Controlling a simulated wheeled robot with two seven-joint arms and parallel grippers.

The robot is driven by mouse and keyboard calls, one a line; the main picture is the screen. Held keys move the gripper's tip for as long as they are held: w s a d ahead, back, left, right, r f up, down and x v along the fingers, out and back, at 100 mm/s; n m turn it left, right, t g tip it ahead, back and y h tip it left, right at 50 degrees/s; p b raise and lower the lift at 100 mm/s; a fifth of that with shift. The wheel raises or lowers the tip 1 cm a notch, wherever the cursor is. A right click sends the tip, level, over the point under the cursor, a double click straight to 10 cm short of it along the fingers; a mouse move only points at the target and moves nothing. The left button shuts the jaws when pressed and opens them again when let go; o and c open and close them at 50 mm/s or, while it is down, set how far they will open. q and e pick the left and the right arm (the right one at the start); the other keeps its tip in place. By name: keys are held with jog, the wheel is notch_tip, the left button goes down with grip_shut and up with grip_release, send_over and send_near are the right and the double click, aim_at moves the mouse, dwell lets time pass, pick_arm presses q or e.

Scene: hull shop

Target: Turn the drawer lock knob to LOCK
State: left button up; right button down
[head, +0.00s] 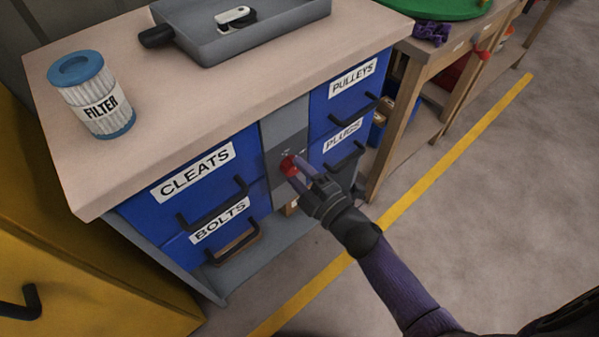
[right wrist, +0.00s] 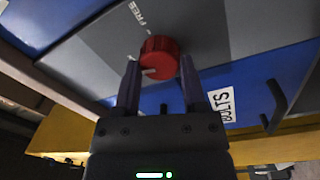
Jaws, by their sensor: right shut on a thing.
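The red lock knob (head: 288,166) sits on the grey panel (head: 284,133) between the two columns of blue drawers. My right gripper (head: 296,176) reaches it from the front and is shut on it. In the right wrist view the knob (right wrist: 160,53) is between the two fingers of my right gripper (right wrist: 160,68). A white mark shows on the knob's lower left edge. The word FREE (right wrist: 138,13) is printed on the panel beside the knob; no LOCK label is readable. My left gripper is not in view.
Drawers marked CLEATS (head: 197,171), BOLTS (head: 220,221), PULLEYS (head: 352,78) and PLUGS (head: 342,135) have black handles close around the knob. The bench top holds a filter (head: 93,97) and a grey tray (head: 270,40). A yellow cabinet (head: 80,270) stands at left. The floor at right is clear.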

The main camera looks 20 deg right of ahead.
jog(key=shift+n, duration=1)
jog(key=shift+c, duration=0.8)
grip_release()
jog(key=p+v, duration=0.3)
jog(key=v, duration=0.7)
